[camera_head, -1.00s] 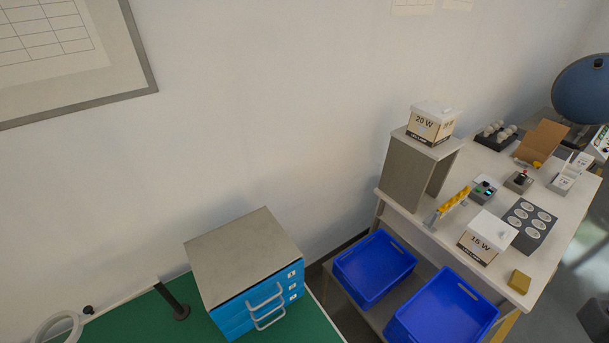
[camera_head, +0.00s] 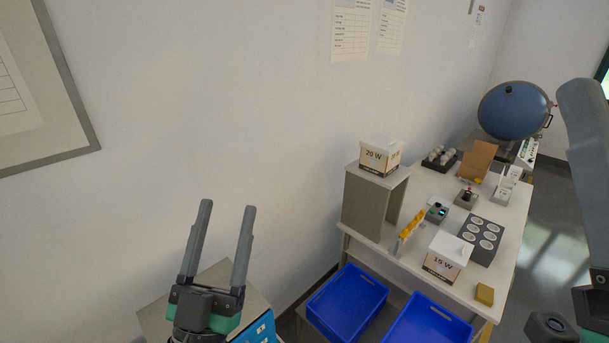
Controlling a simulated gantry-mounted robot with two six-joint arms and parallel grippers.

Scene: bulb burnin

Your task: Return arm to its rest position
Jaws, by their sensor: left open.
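My left gripper (camera_head: 227,208) stands at the lower left in the head view. Its two dark grey fingers point up and are spread apart, with nothing between them. It is in front of the blue drawer cabinet (camera_head: 256,333) with a grey top and hides much of it.
A white bench (camera_head: 440,191) holds a 20 W box (camera_head: 380,158) on a grey stand, a 15 W box (camera_head: 446,258), a tray with round sockets (camera_head: 482,239) and small devices. A blue sphere (camera_head: 514,110) stands behind. Blue bins (camera_head: 347,303) sit below. The wall area above the left gripper is clear.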

